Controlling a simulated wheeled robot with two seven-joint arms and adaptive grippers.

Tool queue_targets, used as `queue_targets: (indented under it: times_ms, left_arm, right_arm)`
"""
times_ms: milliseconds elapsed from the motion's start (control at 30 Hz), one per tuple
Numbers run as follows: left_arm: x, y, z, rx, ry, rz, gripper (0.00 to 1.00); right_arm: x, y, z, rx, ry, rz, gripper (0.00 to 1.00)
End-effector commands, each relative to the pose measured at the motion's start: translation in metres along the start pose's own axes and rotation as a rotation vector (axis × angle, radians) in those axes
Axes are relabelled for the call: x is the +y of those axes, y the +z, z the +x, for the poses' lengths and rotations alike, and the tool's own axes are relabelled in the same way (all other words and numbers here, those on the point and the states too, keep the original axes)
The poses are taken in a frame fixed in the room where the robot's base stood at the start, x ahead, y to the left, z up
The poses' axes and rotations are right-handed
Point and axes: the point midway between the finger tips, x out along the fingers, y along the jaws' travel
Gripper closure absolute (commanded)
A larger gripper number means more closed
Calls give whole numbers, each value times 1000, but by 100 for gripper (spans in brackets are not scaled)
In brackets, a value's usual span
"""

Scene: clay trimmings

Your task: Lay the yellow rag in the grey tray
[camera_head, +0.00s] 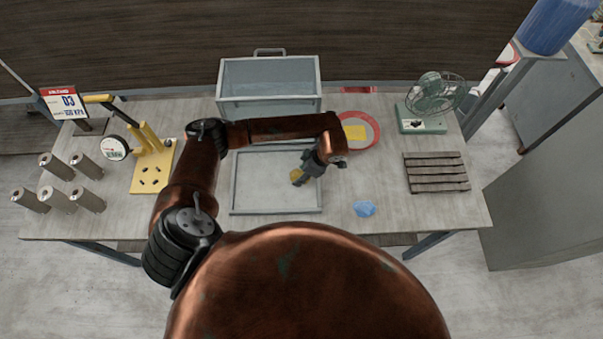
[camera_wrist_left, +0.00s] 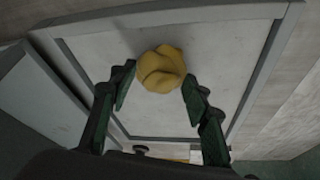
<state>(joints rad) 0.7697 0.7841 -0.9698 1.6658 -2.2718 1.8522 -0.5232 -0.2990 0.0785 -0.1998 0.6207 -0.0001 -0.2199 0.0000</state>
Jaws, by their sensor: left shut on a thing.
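The yellow rag (camera_head: 296,176) is a small crumpled bundle. My left gripper (camera_head: 303,171) is shut on it, and in the left wrist view the rag (camera_wrist_left: 161,68) sits between the two fingertips. The grey tray (camera_head: 234,183) is a shallow rectangle with a raised rim in the middle of the table. The rag is over the right part of the tray, inside its rim as seen from the head. The tray floor also shows behind the rag in the left wrist view (camera_wrist_left: 215,45). I cannot tell how high the rag is above it. My right gripper is not in view.
A clear-sided bin (camera_head: 268,88) stands behind the tray. A red round plate with a yellow square (camera_head: 371,140) and a blue lump (camera_head: 364,209) lie right of it. A slatted wooden rack (camera_head: 436,172) and a green fan (camera_head: 422,120) are farther right. A yellow stand (camera_head: 150,172) and metal cylinders are left.

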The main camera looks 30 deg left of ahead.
Motion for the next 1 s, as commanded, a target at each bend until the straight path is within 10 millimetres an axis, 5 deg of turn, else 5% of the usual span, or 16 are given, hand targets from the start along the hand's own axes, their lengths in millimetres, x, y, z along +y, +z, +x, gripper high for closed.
queue_targets:
  times_ms: [33, 67, 300, 667, 1000]
  left_arm:
    - [0, 1, 3, 1, 0, 0, 76]
    - [0, 1, 2, 0, 0, 0, 54]
    - [0, 0, 1, 0, 0, 0, 39]
    - [0, -1, -4, 0, 1, 0, 39]
    - [2, 0, -67, -2, 5, 1, 39]
  right_arm:
    - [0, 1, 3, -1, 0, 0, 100]
    - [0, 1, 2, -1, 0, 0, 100]
    - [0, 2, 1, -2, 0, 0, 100]
    - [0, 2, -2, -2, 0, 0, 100]
    - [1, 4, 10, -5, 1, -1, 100]
